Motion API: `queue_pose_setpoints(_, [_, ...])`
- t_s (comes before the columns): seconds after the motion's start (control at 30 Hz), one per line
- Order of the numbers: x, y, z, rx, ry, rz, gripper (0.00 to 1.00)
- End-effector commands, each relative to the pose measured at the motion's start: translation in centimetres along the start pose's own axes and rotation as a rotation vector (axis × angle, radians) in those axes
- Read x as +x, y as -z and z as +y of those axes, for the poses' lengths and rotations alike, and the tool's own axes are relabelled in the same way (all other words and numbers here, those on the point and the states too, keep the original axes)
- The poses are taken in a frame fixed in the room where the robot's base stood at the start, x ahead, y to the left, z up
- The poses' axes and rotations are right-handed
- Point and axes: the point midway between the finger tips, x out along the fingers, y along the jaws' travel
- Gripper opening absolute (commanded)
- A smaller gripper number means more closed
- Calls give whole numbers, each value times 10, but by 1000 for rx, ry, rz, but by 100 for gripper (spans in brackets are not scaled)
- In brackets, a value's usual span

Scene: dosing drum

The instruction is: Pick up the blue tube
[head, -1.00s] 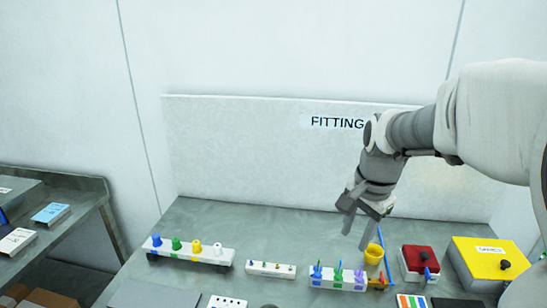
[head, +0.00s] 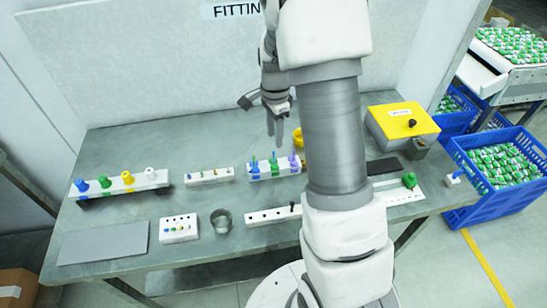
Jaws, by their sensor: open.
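A blue tube (head: 254,166) stands upright at the left end of a small white rack (head: 263,176). A green tube (head: 274,163) and a purple tube (head: 294,162) stand beside it in the same rack. My gripper (head: 276,137) points down above the rack, with its fingers apart. In the picture it is over the green tube, a little right of the blue tube. It looks empty and clear of the tubes. My arm covers the area just right of the rack.
A long rack (head: 130,186) with blue, green, yellow and white pegs stands left. A small block (head: 208,177), a metal cup (head: 221,219) and a grey plate (head: 104,243) lie nearby. A yellow cup (head: 299,138) is partly hidden. A yellow box (head: 401,126) stands right.

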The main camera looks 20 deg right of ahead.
Motion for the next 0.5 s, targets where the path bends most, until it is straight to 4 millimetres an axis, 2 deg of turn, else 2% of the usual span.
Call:
queue_pose_setpoints(0.1, [21,0,1,-1,-4,-1,45])
queue_pose_setpoints(0.37, [38,0,0,-1,-1,-1,45])
queue_pose_setpoints(0.5, [56,-1,-1,-1,-3,-1,45])
